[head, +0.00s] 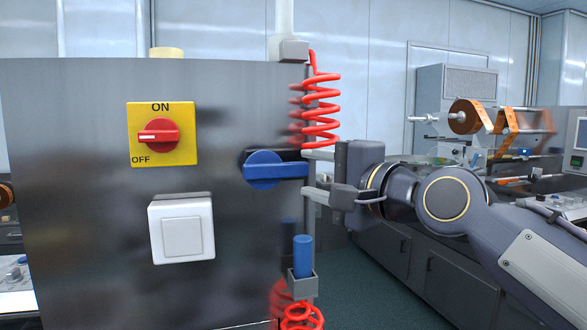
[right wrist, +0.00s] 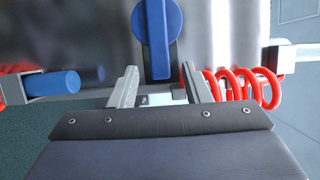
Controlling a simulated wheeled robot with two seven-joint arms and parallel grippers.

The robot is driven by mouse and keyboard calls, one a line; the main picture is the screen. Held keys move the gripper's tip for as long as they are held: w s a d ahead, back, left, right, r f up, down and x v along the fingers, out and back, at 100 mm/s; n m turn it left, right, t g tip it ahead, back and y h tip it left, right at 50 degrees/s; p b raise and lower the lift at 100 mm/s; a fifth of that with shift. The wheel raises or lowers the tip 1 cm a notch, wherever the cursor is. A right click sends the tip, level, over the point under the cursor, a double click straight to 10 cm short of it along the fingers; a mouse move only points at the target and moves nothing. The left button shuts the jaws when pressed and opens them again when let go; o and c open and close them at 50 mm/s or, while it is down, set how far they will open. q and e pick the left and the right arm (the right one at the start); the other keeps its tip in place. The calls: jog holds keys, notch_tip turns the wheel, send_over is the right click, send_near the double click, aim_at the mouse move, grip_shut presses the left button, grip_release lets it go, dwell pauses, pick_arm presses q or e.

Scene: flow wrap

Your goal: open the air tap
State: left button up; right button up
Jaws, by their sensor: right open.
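The air tap has a blue handle (head: 263,169) on the right part of the steel cabinet face. Its lever lies level and points right, toward my right gripper. My right gripper (head: 305,174) comes in from the right and is open. Its fingertips are at the lever's free end, one above and one below it. In the right wrist view, the blue handle (right wrist: 157,28) reaches down to between the two fingertips (right wrist: 160,72), with gaps on both sides. My left gripper is not in view.
The steel cabinet (head: 70,240) carries a yellow switch plate (head: 181,148) with a red knob and a white square switch (head: 182,237). A red coiled hose (head: 320,115) hangs above the gripper. A blue cylinder (head: 303,256) stands in a bracket below it.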

aim_at(298, 170)
jog(key=p+x, duration=0.1)
jog(key=x, duration=0.4)
jog(key=shift+w+a, duration=0.1)
jog(key=shift+w, duration=0.1)
jog(key=shift+s, duration=0.1)
grip_shut()
